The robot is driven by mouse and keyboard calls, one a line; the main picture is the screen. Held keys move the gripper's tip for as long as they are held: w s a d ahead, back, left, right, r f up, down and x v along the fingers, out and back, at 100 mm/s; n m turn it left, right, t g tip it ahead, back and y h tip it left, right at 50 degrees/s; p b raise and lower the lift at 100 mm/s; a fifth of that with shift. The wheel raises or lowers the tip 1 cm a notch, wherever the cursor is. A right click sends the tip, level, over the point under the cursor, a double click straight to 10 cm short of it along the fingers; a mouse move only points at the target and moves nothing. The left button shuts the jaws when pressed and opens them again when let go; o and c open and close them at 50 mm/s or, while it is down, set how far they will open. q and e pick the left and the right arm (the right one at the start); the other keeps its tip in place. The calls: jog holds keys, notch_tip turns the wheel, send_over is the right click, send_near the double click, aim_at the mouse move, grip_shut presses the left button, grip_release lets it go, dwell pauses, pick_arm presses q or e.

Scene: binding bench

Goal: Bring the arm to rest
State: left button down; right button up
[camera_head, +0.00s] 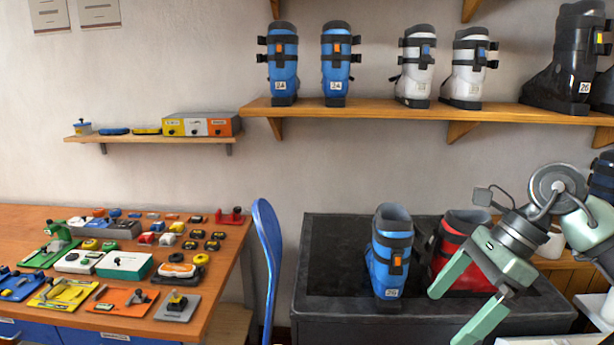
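My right gripper (447,316) comes in from the right, in front of the dark bench (335,305). Its two green fingers point down and left, spread apart, with nothing between them. A blue boot (390,255) stands upright on the bench, left of the gripper. A red boot (457,245) stands beside it, partly hidden behind my gripper and its fingers. My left gripper is not in view.
A wooden table (215,275) with several small parts and tools is at left. A blue ski (268,250) stands upright between table and bench. A wall shelf (370,109) above holds several boots. A smaller shelf (150,140) holds boxes.

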jog(key=w+a+f+m+y, duration=0.4)
jog(key=w+a+m+y, duration=0.2)
jog(key=a+y, duration=0.3)
jog(key=w+a+f+m+t+y, duration=0.1)
jog(key=w+f+m+t+y, duration=0.1)
jog(key=w+f+m+t, duration=0.65)
jog(key=s+d+f+m+t+h, duration=0.1)
jog(key=d+f+m+t+h, duration=0.3)
jog(key=f+m, duration=0.85)
jog(key=s+d+f+m+t+h, duration=0.2)
jog(key=d+f+m+h, duration=0.55)
jog(key=f, duration=0.85)
jog(key=s+d+f+m+g+h, duration=0.2)
jog(key=s+f+m+g+h, duration=0.55)
jog(key=s+f, duration=1.4)
jog(key=s+a+f+m+g+y, duration=0.1)
jog(key=s+f+m, duration=0.3)
jog(key=s, duration=1.1)
jog(key=s+a+f+m+g, duration=0.2)
jog(key=s+f+m+g, duration=0.2)
jog(key=s+f, duration=0.4)
jog(key=s, duration=0.7)
jog(key=shift+s+f+g+y, duration=0.2)
jog(key=shift+s+g+y, duration=0.1)
jog(key=shift+s+y, duration=0.1)
